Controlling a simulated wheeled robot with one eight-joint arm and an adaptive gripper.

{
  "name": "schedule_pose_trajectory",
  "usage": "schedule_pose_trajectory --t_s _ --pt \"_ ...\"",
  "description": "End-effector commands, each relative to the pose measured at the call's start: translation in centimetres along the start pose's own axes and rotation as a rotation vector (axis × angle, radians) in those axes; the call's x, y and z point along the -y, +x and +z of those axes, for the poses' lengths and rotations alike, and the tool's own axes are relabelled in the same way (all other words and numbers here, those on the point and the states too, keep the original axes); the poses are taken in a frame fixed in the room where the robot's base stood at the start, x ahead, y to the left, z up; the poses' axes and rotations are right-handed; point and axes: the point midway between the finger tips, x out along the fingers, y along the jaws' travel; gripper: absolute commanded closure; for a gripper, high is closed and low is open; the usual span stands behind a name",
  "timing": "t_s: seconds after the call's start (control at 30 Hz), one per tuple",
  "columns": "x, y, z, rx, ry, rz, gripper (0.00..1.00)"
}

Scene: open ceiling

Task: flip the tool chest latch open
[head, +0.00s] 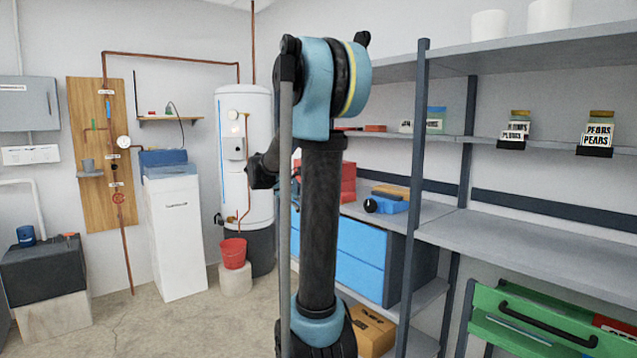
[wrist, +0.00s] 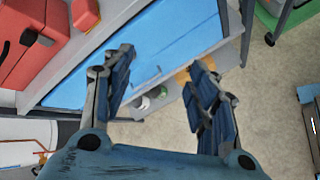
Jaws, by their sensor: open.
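A red case (head: 342,184) sits on the shelf behind my arm, and its red side (wrist: 38,45) with dark fittings shows at the upper left of the wrist view. Below it is a blue drawer-fronted chest (head: 350,258); its blue front (wrist: 150,55) lies beyond my fingers in the wrist view. I cannot tell which of these is the tool chest, and no latch is clear. My gripper (wrist: 160,64) is open and empty, its two fingers apart in front of the blue front. No contact shows. My upright arm partly covers both in the head view.
A green box (head: 540,330) with a black handle stands at the lower right. Dark shelf posts (head: 415,200) rise right of my arm. A red bucket (head: 234,253) stands before the white water heater (head: 243,150). The concrete floor at left centre is clear.

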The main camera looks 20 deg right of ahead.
Motion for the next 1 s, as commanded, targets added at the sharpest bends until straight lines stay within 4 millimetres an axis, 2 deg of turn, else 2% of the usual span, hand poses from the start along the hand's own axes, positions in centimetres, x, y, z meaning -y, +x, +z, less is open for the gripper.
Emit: schedule_pose_trajectory --t_s 0.03,0.2,0.4,0.6,0.8,1.0 --pt "-1.8 0.4 -0.7 0.025 -0.044 0.024 0.47" --pt "-7.2 1.7 -2.8 0.124 -0.205 0.101 0.47" --pt "-12.9 3.2 -5.7 0.254 -0.391 0.176 0.47" --pt "-17.8 4.6 -9.2 0.396 -0.573 0.234 0.47" --pt "-21.1 5.7 -12.6 0.526 -0.723 0.268 0.47" --pt "-22.6 6.2 -14.4 0.6 -0.803 0.281 0.47"
